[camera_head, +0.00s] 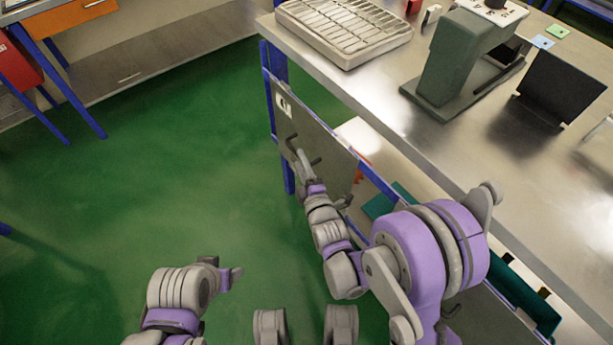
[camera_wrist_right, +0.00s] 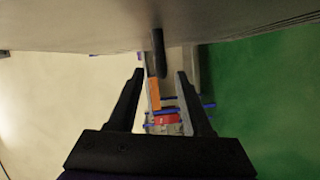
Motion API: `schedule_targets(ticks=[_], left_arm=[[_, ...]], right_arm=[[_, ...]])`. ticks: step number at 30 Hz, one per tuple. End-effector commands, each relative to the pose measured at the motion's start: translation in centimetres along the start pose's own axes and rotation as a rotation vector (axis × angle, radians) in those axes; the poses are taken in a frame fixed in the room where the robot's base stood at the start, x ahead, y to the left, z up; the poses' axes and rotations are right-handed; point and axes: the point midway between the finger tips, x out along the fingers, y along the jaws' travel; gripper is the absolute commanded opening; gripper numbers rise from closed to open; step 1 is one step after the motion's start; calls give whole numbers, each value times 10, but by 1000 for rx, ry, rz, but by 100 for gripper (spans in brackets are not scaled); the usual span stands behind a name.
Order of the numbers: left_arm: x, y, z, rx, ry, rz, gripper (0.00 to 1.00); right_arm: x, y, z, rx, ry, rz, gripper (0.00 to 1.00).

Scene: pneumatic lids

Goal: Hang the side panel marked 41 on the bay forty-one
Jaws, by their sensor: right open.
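A grey side panel (camera_head: 318,138) stands upright at the bench's left side, by the blue leg. A white label (camera_head: 283,105) with a dark mark too small to read is near its far top corner. Dark handles stick out from its face. My right gripper (camera_head: 302,160) is close in front of this panel. In the right wrist view the right gripper (camera_wrist_right: 160,76) is open, with a dark handle bar (camera_wrist_right: 158,50) in line with the gap between its fingers and the panel (camera_wrist_right: 100,25) across the top. My left gripper (camera_head: 232,276) is low, over the floor, away from the panel.
The steel bench top (camera_head: 380,95) carries a wire-rack tray (camera_head: 345,30), a green-grey press-like stand (camera_head: 455,65) and a dark angled plate (camera_head: 562,85). Blue rails and a teal part (camera_head: 525,300) show below its edge. The green floor (camera_head: 150,170) to the left is clear.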

Motion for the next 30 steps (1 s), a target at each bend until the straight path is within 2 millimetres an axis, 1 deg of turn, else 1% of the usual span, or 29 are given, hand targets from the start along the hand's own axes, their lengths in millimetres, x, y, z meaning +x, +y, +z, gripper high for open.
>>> schedule_targets(ticks=[1, 3, 6, 15, 23, 24, 30], left_arm=[[1, 0, 0, 0, 0, 0, 68], [2, 0, 0, 0, 0, 0, 68], [2, 0, 0, 0, 0, 0, 68], [2, 0, 0, 0, -1, 0, 68], [2, 0, 0, 0, 0, 0, 68], [2, 0, 0, 0, 0, 0, 68], [2, 0, 0, 0, -1, 0, 68]], right_arm=[[6, -1, 0, 1, 0, 0, 50], [12, 0, 0, 1, 0, 0, 50], [17, 0, 0, 1, 0, 0, 50], [19, 0, 0, 1, 0, 0, 50], [19, 0, 0, 1, 0, 0, 3], [19, 0, 0, 1, 0, 0, 0], [19, 0, 0, 1, 0, 0, 0]])
